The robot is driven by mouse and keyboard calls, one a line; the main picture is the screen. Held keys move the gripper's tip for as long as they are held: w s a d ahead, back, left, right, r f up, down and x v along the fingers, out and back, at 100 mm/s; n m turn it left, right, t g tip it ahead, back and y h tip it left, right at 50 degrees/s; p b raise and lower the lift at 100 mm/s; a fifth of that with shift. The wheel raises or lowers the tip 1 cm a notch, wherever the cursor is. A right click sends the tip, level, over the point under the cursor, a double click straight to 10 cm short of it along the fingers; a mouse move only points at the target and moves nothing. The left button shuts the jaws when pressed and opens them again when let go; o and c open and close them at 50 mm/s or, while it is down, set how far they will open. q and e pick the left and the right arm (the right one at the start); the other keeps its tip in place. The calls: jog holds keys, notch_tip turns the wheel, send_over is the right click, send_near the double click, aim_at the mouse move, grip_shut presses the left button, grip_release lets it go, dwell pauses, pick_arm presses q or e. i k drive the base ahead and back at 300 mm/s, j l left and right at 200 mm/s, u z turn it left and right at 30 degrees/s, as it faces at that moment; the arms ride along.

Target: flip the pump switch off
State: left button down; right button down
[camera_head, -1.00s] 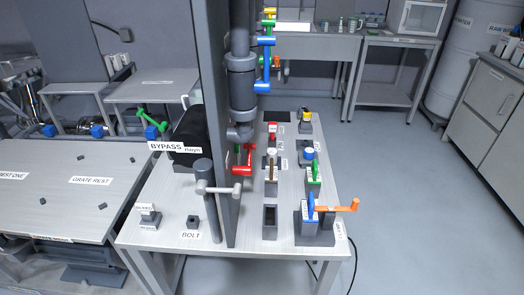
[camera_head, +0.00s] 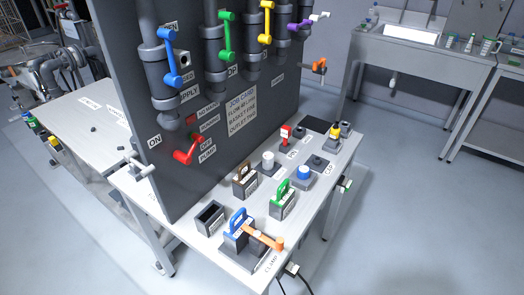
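The pump switch (camera_head: 188,151) is a red lever low on the dark upright panel (camera_head: 205,110). Its free end points left and slightly down, on the side of the ON label (camera_head: 155,141). The OFF (camera_head: 206,145) and PUMP (camera_head: 207,155) labels are just right of it. Nothing touches the lever. Neither of my grippers is in view.
Blue (camera_head: 170,58), green (camera_head: 226,36) and yellow (camera_head: 267,22) valve handles are above. The light table (camera_head: 325,165) below carries several switch blocks and an orange-handled clamp (camera_head: 263,238). A grey T-handle (camera_head: 142,168) stands left of the panel. Floor at right is clear.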

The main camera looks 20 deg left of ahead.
aim_at(186, 159)
jog(key=l+u, duration=0.25)
jog(key=l, duration=0.85)
jog(key=l+u, duration=0.25)
jog(key=l, duration=0.8)
